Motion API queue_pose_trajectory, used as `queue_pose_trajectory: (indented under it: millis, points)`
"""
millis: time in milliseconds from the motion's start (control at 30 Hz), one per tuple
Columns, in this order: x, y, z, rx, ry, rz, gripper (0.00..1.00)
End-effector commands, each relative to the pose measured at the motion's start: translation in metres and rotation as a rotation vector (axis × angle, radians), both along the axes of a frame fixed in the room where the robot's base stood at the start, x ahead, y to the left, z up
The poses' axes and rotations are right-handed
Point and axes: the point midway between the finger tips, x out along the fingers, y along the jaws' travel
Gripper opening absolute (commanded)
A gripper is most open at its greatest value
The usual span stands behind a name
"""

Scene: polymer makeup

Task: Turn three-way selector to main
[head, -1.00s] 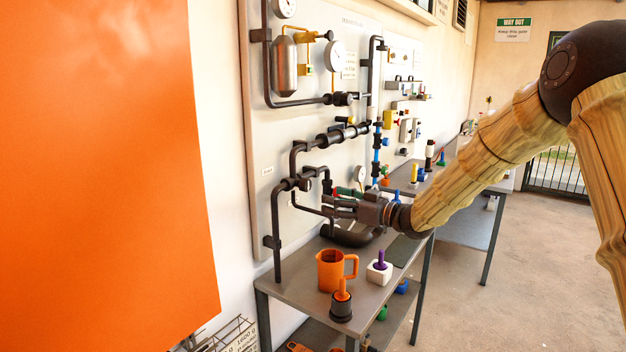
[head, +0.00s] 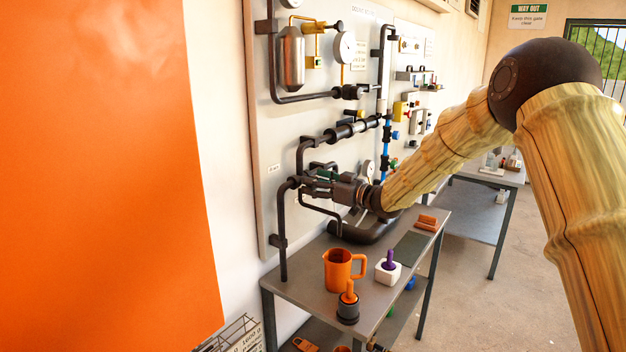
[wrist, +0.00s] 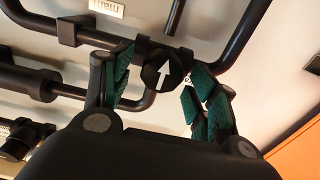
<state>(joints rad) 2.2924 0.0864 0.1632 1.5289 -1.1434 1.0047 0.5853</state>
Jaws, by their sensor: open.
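The three-way selector (wrist: 163,72) is a dark knob with a white arrow, set among dark pipes in the wrist view. A white label reading "main" (wrist: 107,8), upside down, is at the upper left of the knob. My gripper (wrist: 156,66) is open, with one green-padded finger on each side of the knob. A gap shows to the right of the knob; contact on the left is unclear. In the head view my gripper (head: 322,184) is at the lower pipework, and it hides the knob there.
The pipe panel (head: 268,110) stands against the wall. Below it, the table (head: 305,275) holds an orange jug (head: 338,270), a white block with a purple peg (head: 387,270) and a dark pot (head: 347,312). An orange sheet (head: 100,180) fills the left side.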

Motion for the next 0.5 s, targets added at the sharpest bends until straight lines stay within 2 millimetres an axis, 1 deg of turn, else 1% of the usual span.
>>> queue_pose_trajectory:
  millis: [100, 200, 467, 500]
  points:
    - [0.005, 0.0084, -0.0008, 0.0, 0.001, 0.002, 0.59]
    - [0.0068, 0.0118, -0.001, 0.0, 0.001, 0.002, 0.59]
    - [0.0071, 0.0129, -0.0009, 0.0, 0.001, 0.003, 0.59]
    - [0.0071, 0.0129, -0.001, 0.0, 0.001, 0.003, 0.55]
